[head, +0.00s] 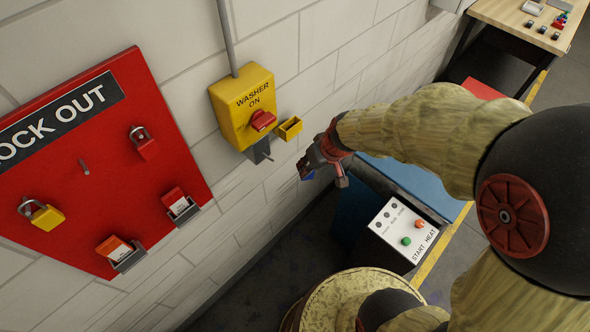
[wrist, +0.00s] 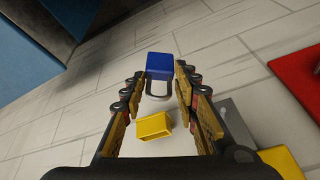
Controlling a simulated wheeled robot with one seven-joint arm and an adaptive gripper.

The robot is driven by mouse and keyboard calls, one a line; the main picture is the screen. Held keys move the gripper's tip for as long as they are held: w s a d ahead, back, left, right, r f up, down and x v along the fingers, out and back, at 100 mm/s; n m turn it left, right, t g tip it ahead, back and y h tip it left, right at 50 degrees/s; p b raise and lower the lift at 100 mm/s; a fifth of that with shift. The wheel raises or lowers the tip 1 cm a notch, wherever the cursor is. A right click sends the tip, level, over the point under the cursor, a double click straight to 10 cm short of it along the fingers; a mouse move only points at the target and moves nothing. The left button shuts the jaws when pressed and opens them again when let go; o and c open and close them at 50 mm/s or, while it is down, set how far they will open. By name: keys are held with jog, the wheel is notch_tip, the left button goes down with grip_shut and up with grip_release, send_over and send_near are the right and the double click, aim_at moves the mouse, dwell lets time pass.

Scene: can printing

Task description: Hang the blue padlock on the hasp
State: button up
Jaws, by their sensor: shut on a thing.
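The blue padlock (wrist: 159,64) is between my fingertips in the wrist view, with its grey shackle (wrist: 160,97) pointing back towards the palm. My gripper (head: 325,171) is shut on it, and a little of its blue shows at the fingertips in the head view. A yellow WASHER ON box (head: 238,106) with a red knob (head: 263,120) is on the wall to the left of my gripper. A small hollow yellow piece (head: 290,128) sits beside it and also shows in the wrist view (wrist: 153,125). A grey piece (head: 258,151) hangs below the box. I cannot tell which part is the hasp.
A red lockout board (head: 95,185) on the left wall holds a red padlock (head: 145,146), a yellow padlock (head: 47,217) and tag holders. A control panel (head: 405,231) with green and red buttons stands below my gripper. A wooden bench (head: 510,14) is at the far right.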

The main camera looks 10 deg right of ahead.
aim_at(271, 159)
jog(key=shift+s+a+r+n+g+y, duration=1.05)
jog(key=shift+s+a+n, duration=0.7)
jog(key=shift+a+n, duration=1.1)
jog(key=shift+y, duration=0.25)
jog(key=shift+w+a+f+p, duration=0.1)
jog(key=shift+w+a+p, duration=0.65)
jog(key=shift+w, duration=0.4)
jog(key=shift+w+a+f+p, duration=0.1)
jog(key=shift+w+a+p, duration=0.65)
jog(key=shift+w, duration=0.35)
jog(key=shift+w+a+f+p, duration=0.1)
jog(key=shift+w+a+p, duration=0.6)
jog(key=shift+w, duration=0.45)
jog(key=shift+w+a+f+b, duration=0.3)
jog(key=shift+w+f+b, duration=0.05)
jog(key=shift+b, duration=0.25)
jog(key=shift+w+a+f+t+b, duration=0.15)
jog(key=shift+w+f+t+b, duration=0.1)
jog(key=shift+b, duration=0.3)
jog(key=shift+r, duration=0.1)
jog(key=o, duration=1.2)
jog(key=shift+o, duration=0.2)
